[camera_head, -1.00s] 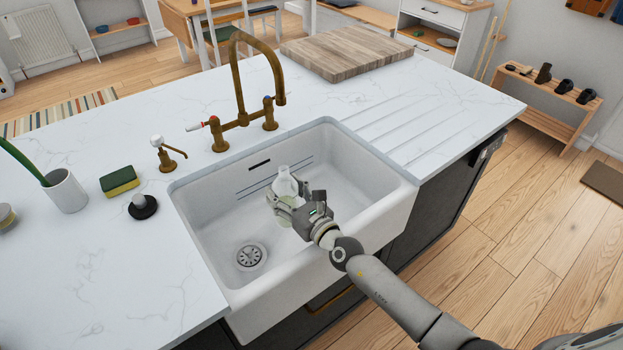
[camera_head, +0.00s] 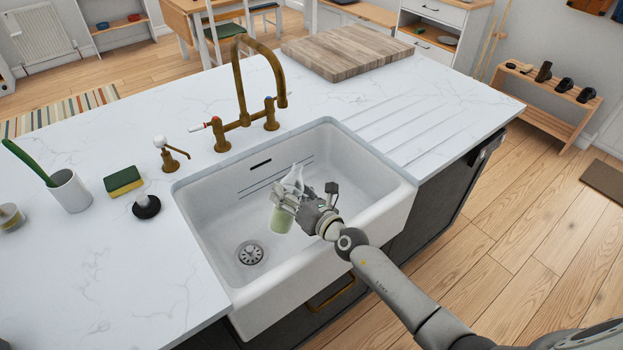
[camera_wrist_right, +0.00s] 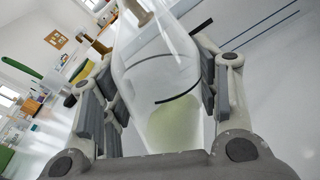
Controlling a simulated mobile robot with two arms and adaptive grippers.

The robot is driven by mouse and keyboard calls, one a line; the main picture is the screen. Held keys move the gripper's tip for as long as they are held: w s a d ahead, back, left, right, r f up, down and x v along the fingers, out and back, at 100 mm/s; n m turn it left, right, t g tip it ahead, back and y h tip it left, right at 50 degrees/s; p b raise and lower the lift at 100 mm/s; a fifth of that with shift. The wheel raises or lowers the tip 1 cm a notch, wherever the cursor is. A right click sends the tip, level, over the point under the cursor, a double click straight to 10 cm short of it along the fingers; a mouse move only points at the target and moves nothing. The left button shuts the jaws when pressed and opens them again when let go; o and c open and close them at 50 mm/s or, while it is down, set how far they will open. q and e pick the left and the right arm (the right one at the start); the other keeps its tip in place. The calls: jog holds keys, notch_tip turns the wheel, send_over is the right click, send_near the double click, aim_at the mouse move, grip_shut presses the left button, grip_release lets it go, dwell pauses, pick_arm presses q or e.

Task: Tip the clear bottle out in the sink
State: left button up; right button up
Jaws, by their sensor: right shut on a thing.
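The clear bottle (camera_head: 281,220) holds pale green liquid and is tilted, its neck leaning up and to the right in the head view. My right gripper (camera_head: 284,200) is shut around its middle and holds it over the white sink (camera_head: 341,152). In the right wrist view the bottle (camera_wrist_right: 158,60) stands between the two fingers, with the liquid low in it. The sink's drain (camera_head: 250,253) lies to the left of and below the bottle in the head view. My left gripper is not in view.
A brass tap (camera_head: 240,85) arches over the sink's back edge. A soap dispenser (camera_head: 168,155), a sponge (camera_head: 123,181), a black stopper (camera_head: 146,206) and a white cup (camera_head: 70,190) stand left of the sink. A wooden board (camera_head: 347,50) lies at the back.

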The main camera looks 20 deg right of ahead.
aim_at(298, 186)
jog(key=shift+w+d+f+m, duration=0.15)
jog(key=shift+d+f+m, duration=0.15)
jog(key=shift+m, duration=0.5)
jog(key=shift+s+a+f+m+g+y, duration=0.1)
jog(key=shift+a+f+m+g+y, duration=0.1)
jog(key=shift+m+g, duration=0.25)
jog(key=shift+s+a+f+m+g+y, duration=0.1)
jog(key=shift+f+m+g, duration=0.15)
jog(key=shift+m, duration=0.4)
jog(key=shift+s+a+f+m, duration=0.15)
jog(key=shift+a+f+m, duration=0.1)
jog(key=shift+m, duration=0.65)
jog(key=shift+s+a+r+m+g+y+p, duration=0.1)
jog(key=shift+r+m+g+y+p, duration=0.3)
jog(key=shift+r+m, duration=0.3)
jog(key=shift+w+d+r+m+g+y+p, duration=0.35)
jog(key=shift+r+m+p, duration=0.25)
jog(key=shift+p, duration=0.45)
jog(key=shift+d+r+m+p, duration=0.1)
jog(key=shift+r+m+p, duration=0.6)
jog(key=shift+p, duration=0.6)
jog(key=shift+w+d+r+m+g+y+p, duration=0.15)
jog(key=shift+r+m+g+y+p, duration=0.35)
jog(key=shift+m+p, duration=0.6)
dwell(1.1)
